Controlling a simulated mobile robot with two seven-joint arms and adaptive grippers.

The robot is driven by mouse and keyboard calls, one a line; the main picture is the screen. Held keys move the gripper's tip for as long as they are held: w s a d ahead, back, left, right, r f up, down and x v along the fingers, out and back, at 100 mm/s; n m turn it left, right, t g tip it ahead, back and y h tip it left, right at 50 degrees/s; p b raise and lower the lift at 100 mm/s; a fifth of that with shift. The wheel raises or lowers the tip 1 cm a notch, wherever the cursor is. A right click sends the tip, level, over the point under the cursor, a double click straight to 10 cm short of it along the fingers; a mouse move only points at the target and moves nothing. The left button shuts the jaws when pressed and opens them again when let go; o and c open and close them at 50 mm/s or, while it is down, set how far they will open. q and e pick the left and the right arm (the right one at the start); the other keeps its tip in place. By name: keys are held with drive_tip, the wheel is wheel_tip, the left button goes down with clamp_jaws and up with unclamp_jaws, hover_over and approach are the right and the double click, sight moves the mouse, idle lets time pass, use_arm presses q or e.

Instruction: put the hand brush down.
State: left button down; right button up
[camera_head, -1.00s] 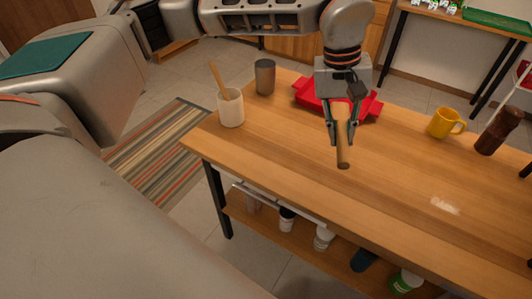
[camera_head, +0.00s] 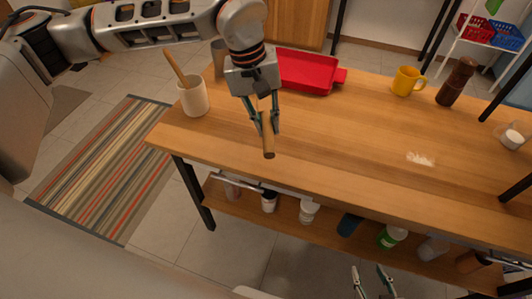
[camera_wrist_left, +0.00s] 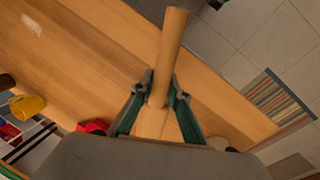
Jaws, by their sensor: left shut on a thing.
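The hand brush shows as a tan wooden handle (camera_head: 268,145), sticking out between the fingers of my left gripper (camera_head: 267,122). My left gripper is shut on it over the left part of the wooden table (camera_head: 330,150). In the left wrist view the handle (camera_wrist_left: 171,50) points up past the fingertips (camera_wrist_left: 160,88). The bristle end is hidden by the gripper. I cannot tell whether the brush touches the table. My right gripper (camera_head: 371,280) is at the bottom edge of the head view, fingers apart and empty, in front of the table.
A red tray (camera_head: 308,72) lies behind the left gripper. A white crock (camera_head: 194,97) with a wooden utensil and a grey cup (camera_head: 219,58) stand left. A yellow mug (camera_head: 407,80), a brown mill (camera_head: 457,82) and a pale spill (camera_head: 420,159) are right. The table's middle is mostly clear.

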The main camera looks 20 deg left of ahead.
use_arm(q)
hover_over(269, 164)
drive_tip(key=f, duration=0.8)
drive_tip(key=shift+a+f, duration=0.25)
drive_tip(key=shift+a, duration=0.1)
wheel_tip(269, 164, down, 3)
drive_tip(key=shift+f+b, duration=0.2)
drive_tip(key=shift+b, duration=0.1)
drive_tip(key=c, duration=2.3)
unclamp_jaws()
drive_tip(key=shift+f, duration=0.1)
drive_tip(key=shift+o, duration=0.4)
drive_tip(key=shift+r, duration=0.35)
wheel_tip(269, 164, up, 11)
drive_tip(key=a, duration=0.2)
drive_tip(key=shift+s+a+r+p, duration=0.2)
drive_tip(key=shift+p, duration=0.2)
